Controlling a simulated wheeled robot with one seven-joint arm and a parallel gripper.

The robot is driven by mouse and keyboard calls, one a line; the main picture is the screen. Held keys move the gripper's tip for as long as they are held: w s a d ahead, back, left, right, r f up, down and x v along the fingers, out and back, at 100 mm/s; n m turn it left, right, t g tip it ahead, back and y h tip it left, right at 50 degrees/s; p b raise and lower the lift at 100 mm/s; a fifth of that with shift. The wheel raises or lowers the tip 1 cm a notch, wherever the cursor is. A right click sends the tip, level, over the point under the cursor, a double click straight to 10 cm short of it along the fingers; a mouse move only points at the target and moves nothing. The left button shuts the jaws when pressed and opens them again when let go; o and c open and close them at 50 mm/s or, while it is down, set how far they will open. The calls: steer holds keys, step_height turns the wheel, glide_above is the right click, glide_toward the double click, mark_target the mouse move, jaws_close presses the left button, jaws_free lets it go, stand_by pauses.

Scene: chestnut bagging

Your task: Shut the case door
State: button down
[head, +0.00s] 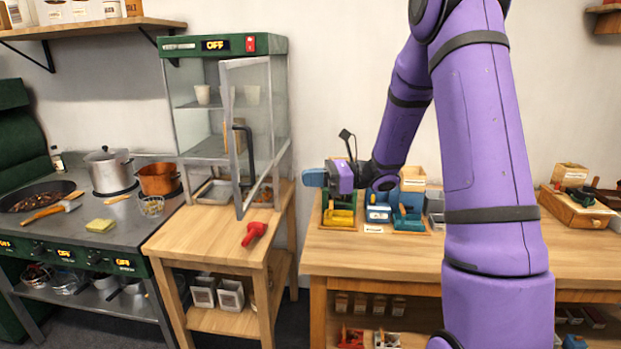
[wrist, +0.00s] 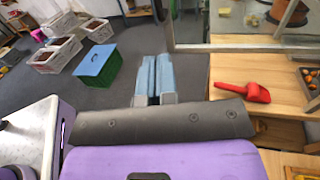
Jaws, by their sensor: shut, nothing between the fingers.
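The glass case (head: 215,145) with a green top stands on a wooden stand. Its metal-framed glass door (head: 229,105) stands open, swung outward, with the hinge side apparently at the right. A black handle (head: 240,128) is on the door. My gripper (head: 312,178) is shut and empty, to the right of the case and apart from the door in the head view. In the wrist view its blue fingers (wrist: 153,77) lie together, and a metal frame (wrist: 250,47), apparently the door's lower part, shows to their right.
A red scoop (head: 254,233) lies on the wooden stand top (head: 205,240) in front of the case. At the left is a stove with pots (head: 108,170). At the right, a workbench (head: 350,252) holds coloured bins. Crates and a blue-lidded box (wrist: 97,60) stand on the floor.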

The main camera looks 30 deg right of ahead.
steer(key=x, duration=1)
steer(key=shift+w+a, duration=0.15)
steer(key=shift+a, duration=0.15)
